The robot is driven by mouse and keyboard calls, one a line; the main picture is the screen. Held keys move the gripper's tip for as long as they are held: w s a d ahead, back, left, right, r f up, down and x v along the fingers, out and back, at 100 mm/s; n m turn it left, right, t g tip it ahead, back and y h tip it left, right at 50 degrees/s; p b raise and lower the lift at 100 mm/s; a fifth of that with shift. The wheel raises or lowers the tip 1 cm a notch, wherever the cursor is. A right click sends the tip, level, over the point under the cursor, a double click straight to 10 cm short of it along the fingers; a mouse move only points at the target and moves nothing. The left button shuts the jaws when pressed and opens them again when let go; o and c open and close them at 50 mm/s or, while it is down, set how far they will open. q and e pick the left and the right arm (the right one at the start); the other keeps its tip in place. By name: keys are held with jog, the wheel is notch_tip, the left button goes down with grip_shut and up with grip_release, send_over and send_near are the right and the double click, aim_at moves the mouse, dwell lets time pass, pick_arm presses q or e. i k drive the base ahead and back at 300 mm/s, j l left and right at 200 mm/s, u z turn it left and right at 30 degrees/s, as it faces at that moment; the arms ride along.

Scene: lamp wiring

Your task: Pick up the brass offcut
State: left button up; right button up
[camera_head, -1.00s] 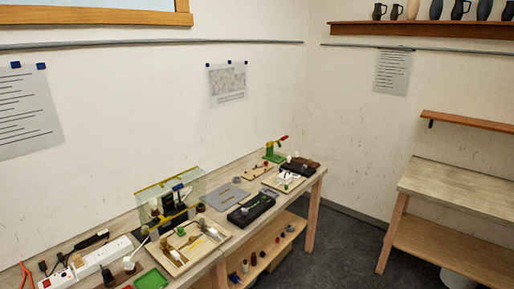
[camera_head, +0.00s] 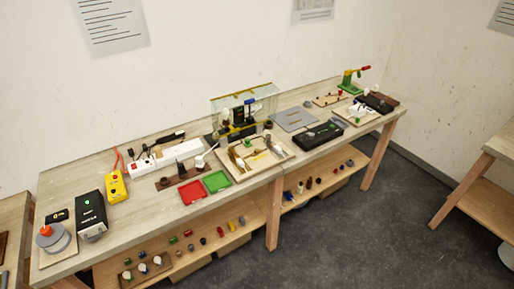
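I cannot pick out the brass offcut for certain at this distance. A pale wooden tray (camera_head: 268,170) on the long workbench (camera_head: 112,228) holds several small pieces, among them a brass-coloured strip (camera_head: 236,158) at its left side and a green piece. A red tray (camera_head: 192,193) and a green tray (camera_head: 217,181) lie to its left and look empty. Neither of my grippers is in view.
A clear-screened fixture (camera_head: 244,106) stands behind the wooden tray. A yellow control box (camera_head: 117,187), a black box (camera_head: 92,215) and a white power strip (camera_head: 180,152) are to the left. A lower shelf (camera_head: 215,225) holds several small parts. Open floor lies in front.

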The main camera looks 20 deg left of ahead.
aim_at(256, 152)
jog(key=i+j, duration=0.2)
jog(key=j, duration=0.2)
jog(key=i+j+u, duration=0.1)
jog(key=j, duration=0.3)
jog(key=i+j, duration=0.3)
jog(key=u, duration=0.1)
jog(key=i, duration=0.05)
